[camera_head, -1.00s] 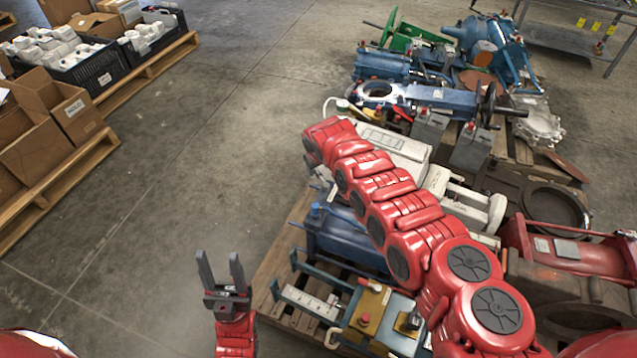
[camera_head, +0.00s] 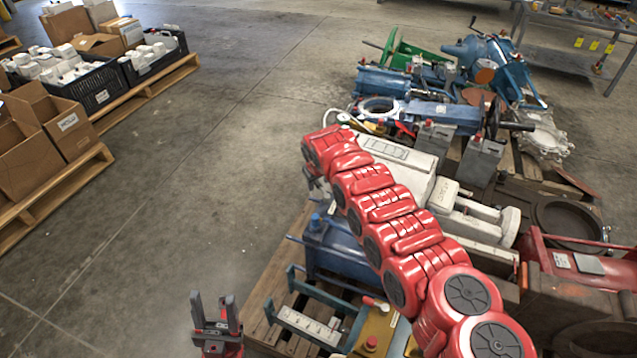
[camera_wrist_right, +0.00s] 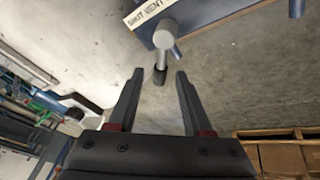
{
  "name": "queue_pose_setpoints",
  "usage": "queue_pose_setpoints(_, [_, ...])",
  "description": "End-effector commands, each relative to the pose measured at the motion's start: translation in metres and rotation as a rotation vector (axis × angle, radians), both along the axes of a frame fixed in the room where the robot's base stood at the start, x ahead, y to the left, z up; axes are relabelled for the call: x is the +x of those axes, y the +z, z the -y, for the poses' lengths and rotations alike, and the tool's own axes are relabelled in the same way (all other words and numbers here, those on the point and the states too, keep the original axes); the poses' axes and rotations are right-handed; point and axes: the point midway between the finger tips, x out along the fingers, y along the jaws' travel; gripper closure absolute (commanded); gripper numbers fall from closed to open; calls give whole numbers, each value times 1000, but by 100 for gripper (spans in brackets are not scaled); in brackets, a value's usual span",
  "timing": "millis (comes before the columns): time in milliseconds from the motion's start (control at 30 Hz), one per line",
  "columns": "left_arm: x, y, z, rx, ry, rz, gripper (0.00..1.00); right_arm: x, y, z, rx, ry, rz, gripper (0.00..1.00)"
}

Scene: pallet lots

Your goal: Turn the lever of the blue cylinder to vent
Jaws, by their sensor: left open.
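The blue cylinder (camera_head: 337,252) lies on the pallet beneath my right arm in the head view, partly hidden by the arm. The right wrist view shows a blue body (camera_wrist_right: 212,14) with a white plate marked "SHUT" and "VENT" (camera_wrist_right: 148,14). A grey lever (camera_wrist_right: 164,40) with a dark tip hangs from a round hub beside the plate. My right gripper (camera_wrist_right: 160,88) is open, and the lever's tip appears between its fingertips; I cannot tell whether they touch. My left gripper (camera_head: 214,312) is open and empty over the floor left of the pallet.
The wooden pallet (camera_head: 262,335) is crowded with valves, actuators and a yellow-topped unit (camera_head: 376,335). A second pallet (camera_head: 60,190) with boxes and black crates stands at the left. The concrete floor between them is clear. A metal table stands at the back right.

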Motion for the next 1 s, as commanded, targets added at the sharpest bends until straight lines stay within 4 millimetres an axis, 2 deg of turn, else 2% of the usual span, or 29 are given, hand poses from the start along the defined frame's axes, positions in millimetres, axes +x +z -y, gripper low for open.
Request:
queue_pose_setpoints(33, [0,0,0,0,0,0,50,0,0,0,0,0,0,60])
queue_pose_setpoints(200, [0,0,0,0,0,0,50,0,0,0,0,0,0,91])
queue_pose_setpoints(267, [0,0,0,0,0,0,50,0,0,0,0,0,0,100])
queue_pose_setpoints(1000, [0,0,0,0,0,0,50,0,0,0,0,0,0,100])
